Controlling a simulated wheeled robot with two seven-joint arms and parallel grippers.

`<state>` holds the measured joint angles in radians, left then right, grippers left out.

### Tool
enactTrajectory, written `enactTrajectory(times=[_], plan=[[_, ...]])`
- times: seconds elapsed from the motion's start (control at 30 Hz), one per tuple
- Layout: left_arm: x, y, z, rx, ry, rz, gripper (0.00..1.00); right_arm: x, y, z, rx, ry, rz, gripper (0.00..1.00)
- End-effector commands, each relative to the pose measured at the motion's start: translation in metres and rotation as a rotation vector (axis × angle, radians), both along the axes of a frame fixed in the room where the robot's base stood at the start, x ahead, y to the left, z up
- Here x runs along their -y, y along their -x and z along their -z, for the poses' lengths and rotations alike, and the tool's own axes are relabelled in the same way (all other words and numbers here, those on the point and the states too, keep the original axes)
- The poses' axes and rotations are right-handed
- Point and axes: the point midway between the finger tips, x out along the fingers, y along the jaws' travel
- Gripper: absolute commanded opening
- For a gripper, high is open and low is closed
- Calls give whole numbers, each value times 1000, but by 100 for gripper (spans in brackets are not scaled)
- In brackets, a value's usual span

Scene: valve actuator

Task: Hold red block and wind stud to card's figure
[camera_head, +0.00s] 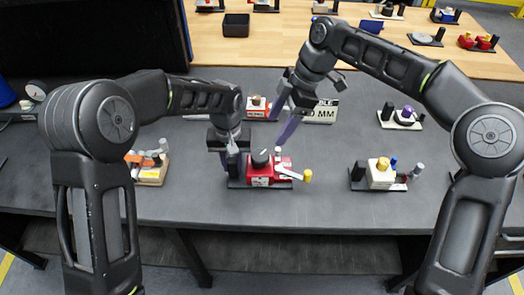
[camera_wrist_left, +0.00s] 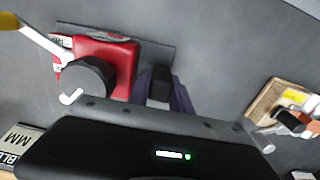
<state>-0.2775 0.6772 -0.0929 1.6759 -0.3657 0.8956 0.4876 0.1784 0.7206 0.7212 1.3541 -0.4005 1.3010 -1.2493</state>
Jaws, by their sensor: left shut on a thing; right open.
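The red block (camera_head: 262,175) stands on a dark base plate on the grey table, with a black knob (camera_head: 260,159) on top and a silver lever ending in a yellow knob (camera_head: 307,176). A pale stud (camera_head: 278,152) stands at its back right. My left gripper (camera_head: 232,168) is shut on the black post (camera_wrist_left: 160,84) beside the red block. My right gripper (camera_head: 291,138) is open and empty, its purple fingers pointing down behind and near the stud. The card (camera_head: 322,112) reads "BLE" and "0 MM"; my right gripper hides its left part.
An orange and white fixture (camera_head: 151,174) stands at left. A cream block fixture (camera_head: 381,178) and a purple-knobbed one (camera_head: 403,117) stand at right. Another red and white fixture (camera_head: 256,106) sits behind. The table front is clear; a wooden table (camera_head: 280,55) lies beyond.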

Motion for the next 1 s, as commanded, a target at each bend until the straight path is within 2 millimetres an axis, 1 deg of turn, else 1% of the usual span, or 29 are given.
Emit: enactTrajectory(times=[0.03,0.17,0.4,0.5,0.6,0.73,1.0], plan=[[-1,4,6,-11,-3,-1,0,-2,1,7,-3,1,-1,68],[-1,4,6,-11,-3,-1,0,-9,3,25,-3,0,-2,68],[-1,4,6,-11,-3,-1,0,-27,7,69,-4,0,-2,68],[-1,4,6,-11,-3,-1,0,-33,9,84,-4,0,-2,68],[-1,4,6,-11,-3,-1,0,-38,10,96,-2,-1,-1,68],[-1,4,6,-11,-3,-1,0,-41,10,103,0,-1,0,68],[-1,4,6,-11,-3,-1,0,-41,10,104,0,-1,0,68]])
